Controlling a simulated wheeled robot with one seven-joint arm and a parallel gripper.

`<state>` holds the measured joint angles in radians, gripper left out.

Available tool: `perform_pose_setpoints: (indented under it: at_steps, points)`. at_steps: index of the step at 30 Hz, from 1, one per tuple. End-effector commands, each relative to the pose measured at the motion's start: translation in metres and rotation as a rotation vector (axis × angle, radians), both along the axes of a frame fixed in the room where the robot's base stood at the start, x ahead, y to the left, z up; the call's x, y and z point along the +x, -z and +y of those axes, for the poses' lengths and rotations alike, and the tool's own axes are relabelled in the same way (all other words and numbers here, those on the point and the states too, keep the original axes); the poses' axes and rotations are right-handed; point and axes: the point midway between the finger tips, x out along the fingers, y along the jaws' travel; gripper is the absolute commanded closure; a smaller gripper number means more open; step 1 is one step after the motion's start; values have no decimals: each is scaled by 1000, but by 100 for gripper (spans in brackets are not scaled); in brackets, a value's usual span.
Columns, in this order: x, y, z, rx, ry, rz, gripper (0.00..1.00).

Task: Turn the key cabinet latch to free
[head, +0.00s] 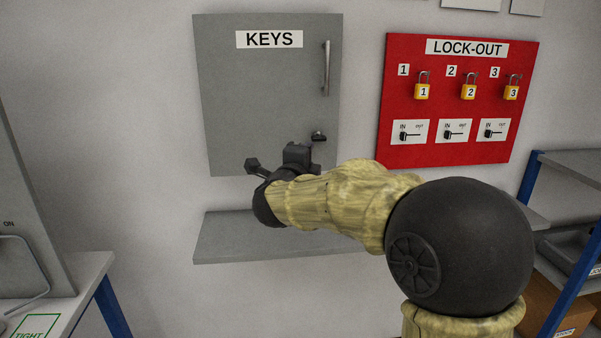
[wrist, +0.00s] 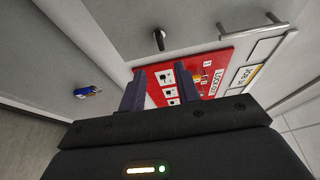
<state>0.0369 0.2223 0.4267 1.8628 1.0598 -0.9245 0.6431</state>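The grey key cabinet (head: 245,95) hangs shut on the wall under a KEYS label. Its small dark latch (head: 318,137) sits on the lower right of the door and looks roughly level in the head view. The latch also shows in the wrist view (wrist: 158,41), ahead of the fingertips and apart from them. My gripper (head: 297,155) is just below and left of the latch in the head view, in front of the door. In the wrist view the two fingers (wrist: 161,92) stand apart with nothing between them. My wrist hides part of the cabinet's lower edge.
A bar handle (head: 326,68) stands out from the door above the latch. A red lock-out board (head: 397,150) with padlocks and switches hangs to the right. A grey shelf (head: 235,240) juts out below the cabinet. Racking (head: 575,165) stands far right.

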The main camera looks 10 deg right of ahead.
Motion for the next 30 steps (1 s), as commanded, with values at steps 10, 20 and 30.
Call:
perform_pose_setpoints:
  at_steps: [10, 20, 30]
  points:
    - [-48, 0, 21, 0, -2, 0, 67]
    - [-50, 0, 21, 0, 0, 0, 67]
    - [-48, 50, 29, -284, -227, 200, 67]
